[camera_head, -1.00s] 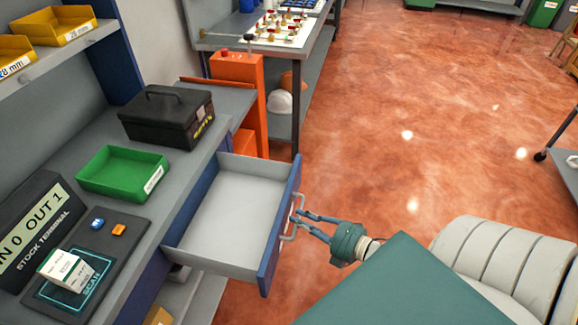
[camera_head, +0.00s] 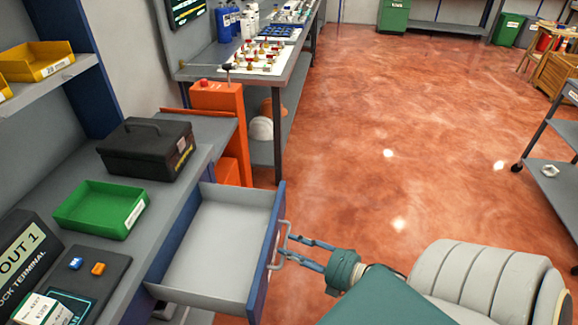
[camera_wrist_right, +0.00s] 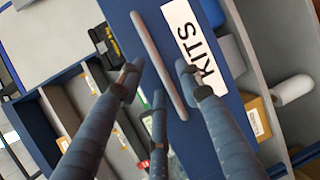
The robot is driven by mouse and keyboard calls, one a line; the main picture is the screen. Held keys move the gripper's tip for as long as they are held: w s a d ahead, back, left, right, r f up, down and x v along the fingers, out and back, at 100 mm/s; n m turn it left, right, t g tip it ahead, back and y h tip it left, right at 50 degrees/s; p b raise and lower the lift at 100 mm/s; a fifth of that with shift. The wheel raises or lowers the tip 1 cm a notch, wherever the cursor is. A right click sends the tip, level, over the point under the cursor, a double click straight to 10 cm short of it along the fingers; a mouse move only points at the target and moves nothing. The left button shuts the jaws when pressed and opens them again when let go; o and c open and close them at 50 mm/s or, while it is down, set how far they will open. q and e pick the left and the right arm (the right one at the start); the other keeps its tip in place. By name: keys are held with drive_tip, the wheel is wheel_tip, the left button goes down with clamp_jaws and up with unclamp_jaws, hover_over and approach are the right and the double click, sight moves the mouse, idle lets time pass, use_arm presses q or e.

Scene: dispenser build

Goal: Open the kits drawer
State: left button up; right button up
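The kits drawer (camera_head: 222,240) is pulled out of the workbench on the left. Its grey inside is empty where I can see it. Its blue front carries a pale bar handle (camera_head: 283,246), and the wrist view shows the handle (camera_wrist_right: 160,65) beside a white "KITS" label (camera_wrist_right: 196,45). My right gripper (camera_head: 284,249) is at the handle. In the wrist view its fingers (camera_wrist_right: 158,82) are spread, with the handle between them and gaps showing. My left gripper is not in view.
A green bin (camera_head: 100,208), a black toolbox (camera_head: 148,150) and a stock terminal (camera_head: 25,262) stand on the workbench (camera_head: 160,210). An orange pedestal (camera_head: 222,125) stands behind the drawer. The red floor (camera_head: 400,150) to the right is largely clear up to a grey cart (camera_head: 555,185).

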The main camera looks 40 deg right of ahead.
drive_tip(key=v, duration=1)
drive_tip(key=shift+s, duration=0.2)
drive_tip(key=shift+d+f, duration=0.1)
